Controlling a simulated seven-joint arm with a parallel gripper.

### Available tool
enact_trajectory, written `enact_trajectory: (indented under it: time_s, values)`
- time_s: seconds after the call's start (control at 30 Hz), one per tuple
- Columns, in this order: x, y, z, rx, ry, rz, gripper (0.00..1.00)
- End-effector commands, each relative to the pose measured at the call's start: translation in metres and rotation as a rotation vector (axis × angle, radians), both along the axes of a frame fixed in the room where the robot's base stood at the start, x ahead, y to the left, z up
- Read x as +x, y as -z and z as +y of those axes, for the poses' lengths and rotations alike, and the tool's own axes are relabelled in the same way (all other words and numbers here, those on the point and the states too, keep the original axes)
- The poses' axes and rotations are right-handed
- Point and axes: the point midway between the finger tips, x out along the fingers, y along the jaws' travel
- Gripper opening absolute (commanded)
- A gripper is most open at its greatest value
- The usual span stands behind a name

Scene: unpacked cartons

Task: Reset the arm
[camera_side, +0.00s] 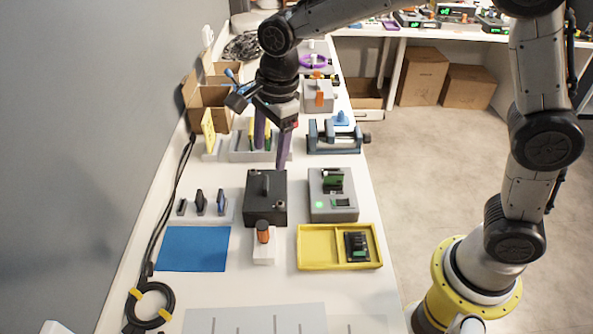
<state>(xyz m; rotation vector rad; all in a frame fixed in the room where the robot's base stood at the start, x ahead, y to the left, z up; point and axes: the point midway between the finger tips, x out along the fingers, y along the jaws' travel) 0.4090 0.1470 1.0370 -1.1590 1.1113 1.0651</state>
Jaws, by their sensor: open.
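My gripper (272,148) has two purple fingers that point down and stand apart, with nothing between them. It hangs over the white bench, in front of a pale slotted rack (240,156) and behind a black box (266,212). My arm reaches in from the right and bends down to it. Whether the fingertips touch the rack or the box's back edge cannot be told from this view.
A grey device (333,208) with a green light and a yellow tray (312,263) holding a circuit board (357,246) stand front right. A blue-grey vise (320,141) stands right of my gripper. A blue mat (194,249), a black cable coil (150,322) and an open carton (208,103) lie left.

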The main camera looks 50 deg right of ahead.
Motion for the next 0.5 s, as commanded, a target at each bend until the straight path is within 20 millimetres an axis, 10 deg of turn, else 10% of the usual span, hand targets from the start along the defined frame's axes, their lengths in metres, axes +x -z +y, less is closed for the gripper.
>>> enact_trajectory:
  time_s: [0.2,0.5]
  values:
    - [-0.049,-0.075,-0.065,0.006,-0.051,-0.163,0.70]
    - [-0.150,-0.108,-0.126,-0.154,-0.446,-0.341,0.70]
